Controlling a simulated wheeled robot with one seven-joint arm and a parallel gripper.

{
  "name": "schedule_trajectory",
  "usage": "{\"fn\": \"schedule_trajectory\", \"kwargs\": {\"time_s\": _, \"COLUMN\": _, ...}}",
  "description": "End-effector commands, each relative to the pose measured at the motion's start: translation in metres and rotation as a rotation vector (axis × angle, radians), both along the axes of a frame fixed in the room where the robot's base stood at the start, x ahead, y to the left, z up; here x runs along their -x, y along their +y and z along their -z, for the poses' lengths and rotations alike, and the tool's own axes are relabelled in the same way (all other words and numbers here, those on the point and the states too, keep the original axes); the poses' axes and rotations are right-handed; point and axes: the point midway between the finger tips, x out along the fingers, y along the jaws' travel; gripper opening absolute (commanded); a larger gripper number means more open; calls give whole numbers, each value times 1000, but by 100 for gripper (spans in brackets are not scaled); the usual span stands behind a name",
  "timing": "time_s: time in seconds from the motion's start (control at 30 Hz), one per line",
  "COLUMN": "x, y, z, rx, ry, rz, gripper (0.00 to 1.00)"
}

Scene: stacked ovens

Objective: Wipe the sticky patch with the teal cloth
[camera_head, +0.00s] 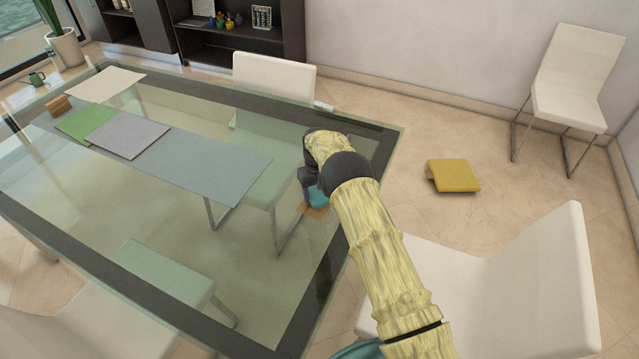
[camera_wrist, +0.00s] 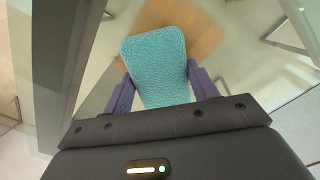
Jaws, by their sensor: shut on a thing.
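The teal cloth (camera_wrist: 157,62) is a thick rounded pad between the two purple fingers of my gripper (camera_wrist: 160,92) in the wrist view. My gripper is shut on it. In the head view the cloth (camera_head: 318,197) shows small beside my gripper (camera_head: 311,190), partly hidden by my wrist. The sticky patch is a brownish orange area (camera_wrist: 198,28) on the glass table, under and beyond the cloth in the wrist view. In the head view the patch (camera_head: 315,211) peeks out just below the cloth. I cannot tell whether the cloth touches the glass.
The glass table (camera_head: 385,150) has a dark border. A grey runner (camera_head: 215,172), a green sheet (camera_head: 80,125) and a grey-lilac sheet (camera_head: 128,138) lie to the left. A white chair (camera_head: 510,290) stands close by my arm at right. A yellow cushion-like thing (camera_head: 454,175) lies on the floor.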

Motion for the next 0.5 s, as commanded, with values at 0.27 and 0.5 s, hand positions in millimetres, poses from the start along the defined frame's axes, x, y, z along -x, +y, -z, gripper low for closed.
{"fn": "schedule_trajectory", "kwargs": {"time_s": 0.27, "x": 6, "y": 2, "z": -1, "rx": 0, "ry": -1, "rz": -1, "gripper": 33}}
{"fn": "schedule_trajectory", "kwargs": {"time_s": 0.5, "x": 9, "y": 4, "z": -2, "rx": 0, "ry": 0, "rz": -1, "gripper": 33}}
